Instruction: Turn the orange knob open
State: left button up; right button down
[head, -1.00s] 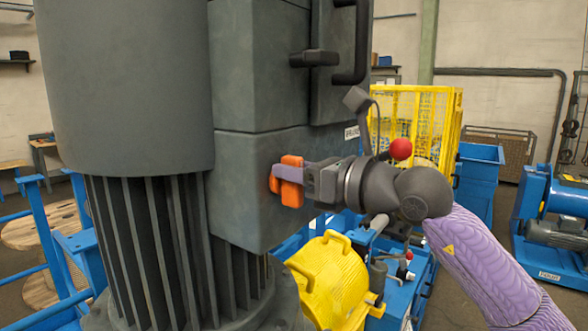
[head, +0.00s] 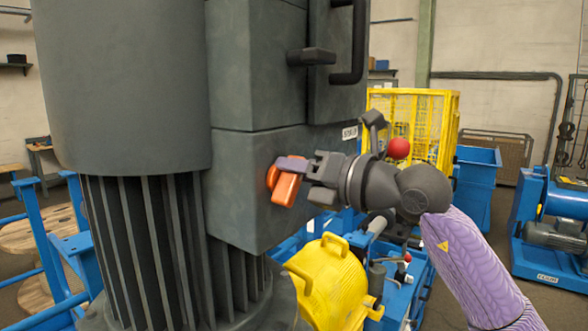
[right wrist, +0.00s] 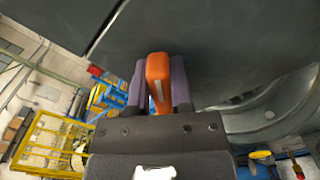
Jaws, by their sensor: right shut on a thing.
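The orange knob (head: 284,188) sits on the side face of a dark grey cabinet (head: 254,205), low down near its front corner. My right gripper (head: 289,166) comes in from the right and is shut on the knob. In the right wrist view the knob (right wrist: 159,82) stands between the two purple fingers (right wrist: 158,88), with one finger on each side. Part of the knob is hidden by the gripper in the head view. My left gripper is not in view.
A large ribbed grey motor (head: 125,100) stands to the left. Above the knob are a dark handle (head: 312,57) and a long bar handle (head: 360,50). A yellow guard (head: 330,280) lies below the gripper. A red ball (head: 398,148) shows behind my wrist.

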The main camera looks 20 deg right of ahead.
jog(key=m, duration=0.2)
jog(key=shift+w+d+f+m, duration=0.1)
jog(key=shift+d+m, duration=0.05)
jog(key=shift+m, duration=0.25)
jog(key=m+p, duration=0.1)
jog(key=m, duration=0.1)
jog(key=shift+f+m, duration=0.1)
jog(key=shift+m, duration=0.3)
jog(key=m+p, duration=0.2)
jog(key=m, duration=0.1)
jog(key=shift+w+d+f+p, duration=0.1)
jog(key=shift+f+p, duration=0.15)
jog(key=shift+p, duration=0.15)
jog(key=shift+f+m+p, duration=0.2)
jog(key=shift+m+p, duration=0.25)
jog(key=shift+m, duration=0.45)
jog(key=c, duration=0.5)
grip_release()
jog(key=shift+f, duration=0.1)
jog(key=shift+d, duration=0.1)
